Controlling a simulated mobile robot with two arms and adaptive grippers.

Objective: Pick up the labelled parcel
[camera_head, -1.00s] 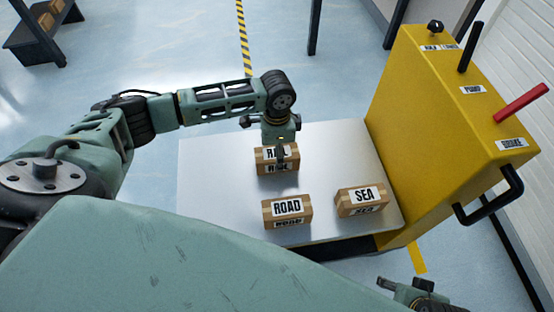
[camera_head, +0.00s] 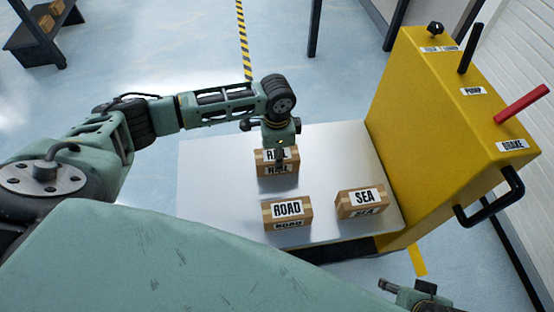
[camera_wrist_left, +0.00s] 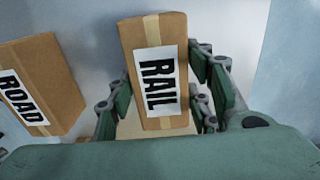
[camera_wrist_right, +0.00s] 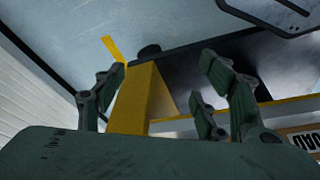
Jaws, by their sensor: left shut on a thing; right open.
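The parcel labelled RAIL (camera_head: 263,169) is a brown cardboard box with tape, at the back of the light metal platform (camera_head: 215,190). My left gripper (camera_head: 281,152) comes down over it from above and is shut on it. In the left wrist view the RAIL parcel (camera_wrist_left: 158,75) sits between the finger pads. I cannot tell whether it is clear of the platform. The ROAD parcel (camera_head: 287,214) and the SEA parcel (camera_head: 363,202) lie on the platform nearer the front. My right gripper (camera_wrist_right: 160,95) is open and empty, low at the right, away from the parcels.
A yellow housing (camera_head: 430,120) with labelled controls, a red lever (camera_head: 522,103) and a black handle (camera_head: 490,197) stands at the platform's right. The platform's left part is bare. A dark rack (camera_head: 45,40) with boxes stands far back left.

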